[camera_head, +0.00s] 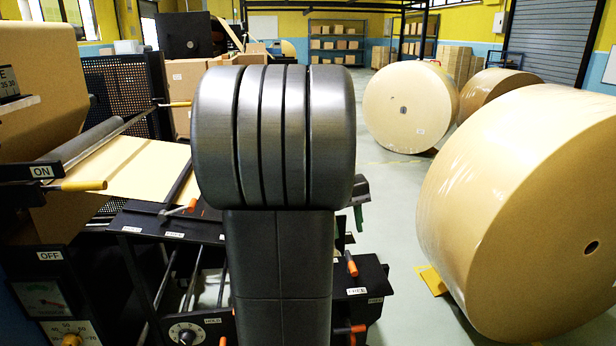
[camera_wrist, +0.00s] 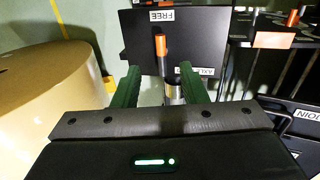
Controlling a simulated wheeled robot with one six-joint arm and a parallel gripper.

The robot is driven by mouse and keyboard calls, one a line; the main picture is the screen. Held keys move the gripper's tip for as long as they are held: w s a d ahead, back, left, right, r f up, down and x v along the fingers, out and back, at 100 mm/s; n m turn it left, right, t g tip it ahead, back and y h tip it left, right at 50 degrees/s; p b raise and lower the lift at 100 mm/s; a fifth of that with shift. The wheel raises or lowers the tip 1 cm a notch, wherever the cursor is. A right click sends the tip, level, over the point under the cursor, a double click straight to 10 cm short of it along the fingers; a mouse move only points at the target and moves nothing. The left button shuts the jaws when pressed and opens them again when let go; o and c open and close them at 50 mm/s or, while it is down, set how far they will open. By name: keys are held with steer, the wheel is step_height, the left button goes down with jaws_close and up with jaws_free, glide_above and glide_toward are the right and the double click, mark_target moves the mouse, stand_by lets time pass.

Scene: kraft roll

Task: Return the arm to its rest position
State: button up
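My arm (camera_head: 278,140) stands upright in the middle of the head view and hides much of the machine behind it. My gripper (camera_wrist: 160,70) shows in the wrist view with its two green fingers apart and nothing held between them. An orange-handled lever (camera_wrist: 161,46) shows in the gap between the fingertips, in front of a black plate (camera_wrist: 140,25) marked FREE and AXLE. I cannot tell how far it is from the fingers. In the head view only a bit of green finger (camera_head: 358,217) shows past my arm's right edge.
The machine with its paper web (camera_head: 125,165) and ON and OFF labels fills the left. A big kraft roll (camera_head: 525,215) stands close at the right, another roll (camera_head: 408,108) farther back. Grey floor (camera_head: 395,220) is clear between machine and rolls. Shelves (camera_head: 335,42) stand far behind.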

mark_target(353, 270)
steer(key=f, duration=0.4)
steer(key=d+f, duration=0.1)
steer(key=f, duration=0.3)
steer(key=d+f, duration=0.1)
steer(key=f, duration=0.3)
steer(key=shift+d+f, duration=0.15)
steer(key=shift+d, duration=0.05)
step_height(353, 270, up, 14)
steer(key=a, duration=0.3)
steer(key=d+f, duration=0.1)
steer(key=f, duration=0.3)
steer(key=d+f, duration=0.1)
steer(key=f, duration=0.4)
steer(key=d+f, duration=0.1)
steer(key=f, duration=0.3)
steer(key=shift+f, duration=0.2)
steer(key=shift+f+b, duration=0.3)
steer(key=shift+f, duration=0.1)
steer(key=shift+w+a+r+m+g, duration=0.1)
steer(key=shift+a+m+g, duration=0.1)
steer(key=shift+m, duration=0.5)
steer(key=shift+w+a+f+m+g, duration=0.1)
steer(key=shift+a+m, duration=0.15)
steer(key=shift+m, duration=0.45)
steer(key=shift+w+a+r+m+g, duration=0.1)
steer(key=shift+a+m, duration=0.1)
steer(key=shift+m, duration=0.5)
steer(key=shift+s, duration=0.1)
